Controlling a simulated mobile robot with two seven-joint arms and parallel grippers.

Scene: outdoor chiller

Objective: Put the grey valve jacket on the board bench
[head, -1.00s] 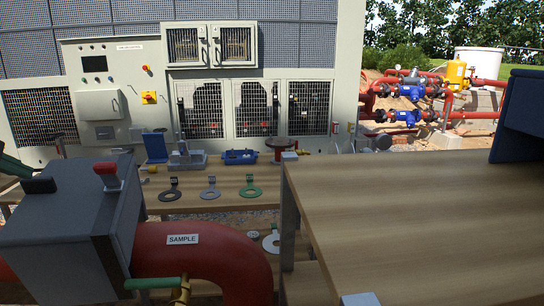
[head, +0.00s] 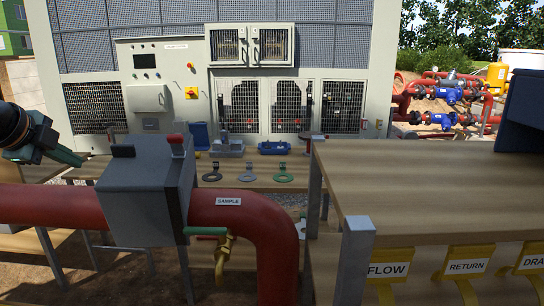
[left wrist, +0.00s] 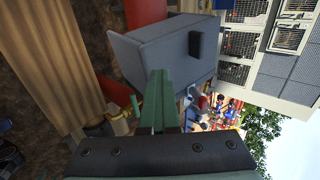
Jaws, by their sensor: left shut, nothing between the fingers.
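The grey valve jacket (head: 146,190) is a box around the red pipe labelled SAMPLE. It has a dark block and a red-topped catch on top. My left gripper (head: 72,157), with green fingers, is at the left of the head view, left of the jacket and apart from it in the picture. In the left wrist view the jacket (left wrist: 165,55) lies beyond the shut, empty fingers (left wrist: 158,85); I cannot tell the exact gap. A wooden bench (head: 430,185) fills the right of the head view, its near top bare. I cannot tell if it is the board bench. My right gripper is not in view.
A brass tap (head: 223,255) with a green lever hangs under the red pipe. A farther wooden bench (head: 330,180) holds ring tags, a blue valve and a grey fitting. FLOW (head: 388,270) and RETURN (head: 467,266) tags hang at the right bench's front. A dark blue panel (head: 522,115) stands at its right.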

